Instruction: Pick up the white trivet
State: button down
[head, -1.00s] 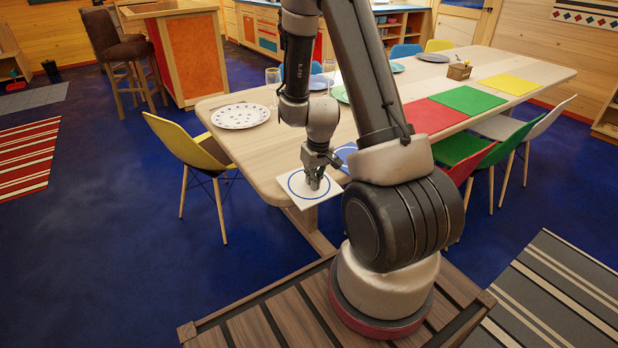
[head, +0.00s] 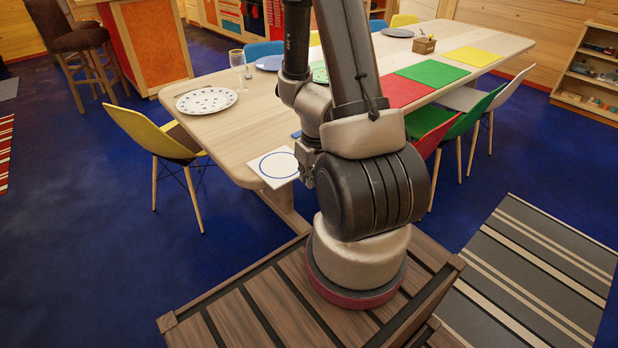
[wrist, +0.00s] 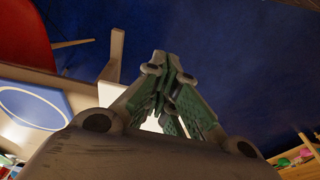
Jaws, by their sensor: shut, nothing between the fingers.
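The white trivet (head: 262,175), a flat square with a blue ring, lies at the near edge of the wooden table (head: 232,135), its front part out over the edge. My gripper (head: 306,172) is just right of it in the head view, partly hidden by my arm. In the wrist view the fingers (wrist: 168,72) are shut and empty. A plain white patch (wrist: 111,95) behind them, past the table edge, seems to be part of the trivet. I cannot tell whether the fingers touch it.
A blue piece with a pale ring (wrist: 33,105) lies on the table in the wrist view. A white spotted plate (head: 207,101) and a glass (head: 238,66) stand farther back. A yellow chair (head: 150,130) is at the table's left end. Red, green and yellow mats line the right side.

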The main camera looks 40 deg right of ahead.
aim_at(281, 165)
jog(key=c, duration=1.7)
grip_release()
jog(key=shift+s+f, duration=0.2)
jog(key=shift+o, duration=1)
jog(key=f+m+y, duration=0.1)
jog(key=y, duration=0.1)
jog(key=f+m+y, duration=0.1)
jog(key=y, duration=0.1)
jog(key=w+a+f+m+y, duration=0.1)
jog(key=shift+y, duration=0.4)
jog(key=d+f+m+t+y, duration=0.1)
jog(key=d+m+t+y, duration=0.4)
jog(key=d+t+y, duration=0.4)
jog(key=shift+t+h, duration=0.3)
jog(key=shift+h, duration=0.1)
jog(key=x, duration=0.8)
jog(key=shift+w+d+r, duration=0.2)
jog(key=shift+w+d, duration=0.05)
jog(key=shift+w, duration=0.05)
